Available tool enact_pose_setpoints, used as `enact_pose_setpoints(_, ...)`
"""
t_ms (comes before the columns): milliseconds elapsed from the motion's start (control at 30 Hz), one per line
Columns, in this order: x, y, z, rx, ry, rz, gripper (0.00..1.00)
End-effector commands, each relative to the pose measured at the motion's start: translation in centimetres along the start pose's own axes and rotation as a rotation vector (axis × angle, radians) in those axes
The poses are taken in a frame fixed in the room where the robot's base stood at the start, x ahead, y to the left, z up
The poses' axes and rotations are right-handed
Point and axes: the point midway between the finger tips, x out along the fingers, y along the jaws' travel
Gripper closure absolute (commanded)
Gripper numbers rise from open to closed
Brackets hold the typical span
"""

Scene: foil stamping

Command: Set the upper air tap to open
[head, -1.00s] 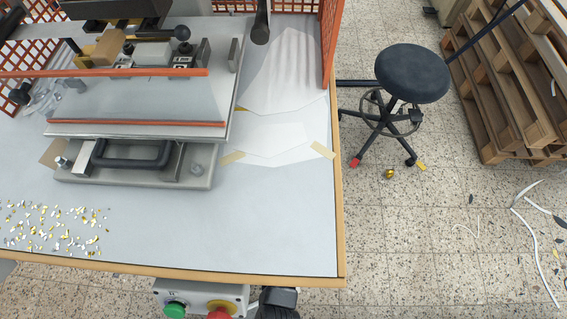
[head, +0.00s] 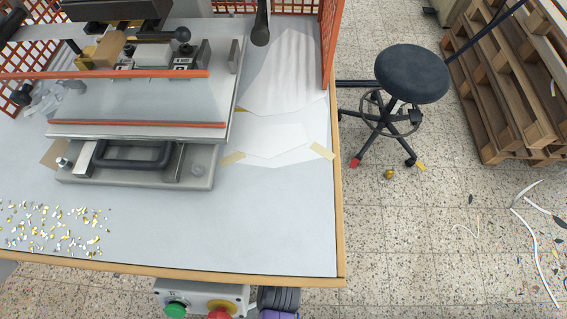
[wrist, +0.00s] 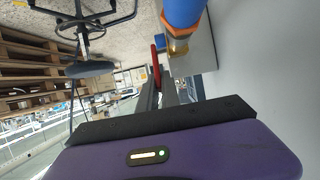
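In the wrist view, a red lever (wrist: 156,66) stands just beyond my gripper (wrist: 159,84), close to the fingertips. I cannot tell whether they touch it. Beside it are a brass fitting (wrist: 178,47) and a blue cylinder (wrist: 183,12) with an orange band, against a pale grey panel. I cannot tell from these views which tap the lever belongs to or how it is set. My gripper's dark fingers look close together, but the gap between them is unclear. In the head view only part of my arm's end (head: 278,299) shows, below the table's front edge; the taps are not visible there.
A grey control box with a green button (head: 175,310) and a red button (head: 220,312) hangs under the table's front edge, left of my arm. The stamping press (head: 135,115) stands on the table (head: 200,235). A black stool (head: 412,75) and pallets (head: 510,95) stand at right.

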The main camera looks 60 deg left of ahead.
Motion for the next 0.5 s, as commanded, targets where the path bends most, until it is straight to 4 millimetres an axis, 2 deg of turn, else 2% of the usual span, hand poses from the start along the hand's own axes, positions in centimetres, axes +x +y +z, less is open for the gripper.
enact_pose_setpoints(500,0.0,-0.1,1.1,0.0,0.078,-0.002,1.0)
